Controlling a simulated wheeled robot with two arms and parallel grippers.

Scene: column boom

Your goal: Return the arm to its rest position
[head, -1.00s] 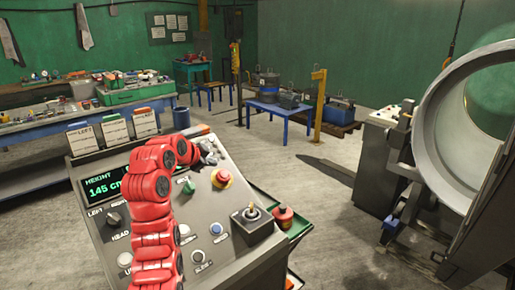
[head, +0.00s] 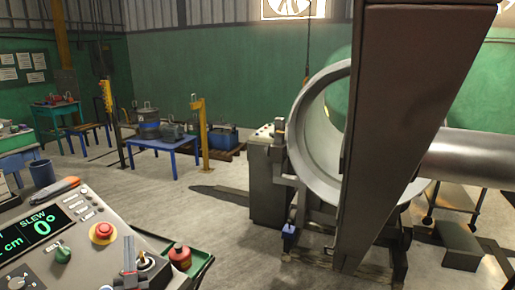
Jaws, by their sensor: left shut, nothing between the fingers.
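My left gripper (head: 129,257) shows as a narrow grey shape at the bottom of the head view. It is shut and holds nothing. It stands over the control panel (head: 75,275), just left of the joystick (head: 148,262); whether it touches the joystick I cannot tell. The red links of my left arm are out of view. My right gripper is not in view. The panel's display (head: 40,228) reads "SLEW 0°". A red stop button on a yellow base (head: 103,233) and a green knob (head: 63,254) lie left of the gripper.
A green tray (head: 200,268) with a red-topped item (head: 180,257) is attached at the panel's right. A tall dark beam (head: 395,130) stands before a large steel pipe (head: 313,150). A blue table (head: 163,146) and yellow posts (head: 200,130) are further back. The floor between is clear.

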